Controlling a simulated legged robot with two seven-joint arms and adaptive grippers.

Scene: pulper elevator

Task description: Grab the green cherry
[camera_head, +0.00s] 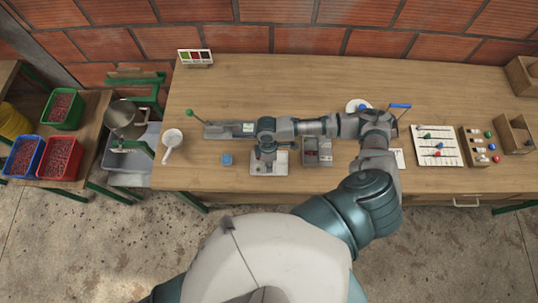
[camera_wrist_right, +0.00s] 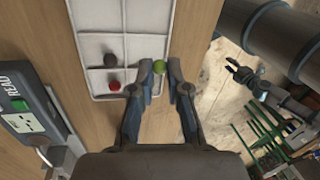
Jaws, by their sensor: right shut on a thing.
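My right gripper (camera_wrist_right: 160,72) is shut on the green cherry (camera_wrist_right: 159,66), which shows between its fingertips in the right wrist view. The cherry is at the right edge of a white gridded tray (camera_wrist_right: 98,13). A dark cherry (camera_wrist_right: 110,60) and a red cherry (camera_wrist_right: 114,86) lie in tray cells to the left. In the head view my right gripper (camera_head: 266,153) is over the white tray (camera_head: 258,171) and hides the green cherry. My left gripper (camera_wrist_right: 238,72) hangs away from the table in the right wrist view, its fingers apart and empty.
A device with a display (camera_wrist_right: 24,120) stands beside the tray. A blue block (camera_head: 227,159), a white scoop (camera_head: 171,141) and a grey box (camera_head: 318,151) are near on the wooden table (camera_head: 300,80). A white board with coloured pieces (camera_head: 437,146) lies at the right.

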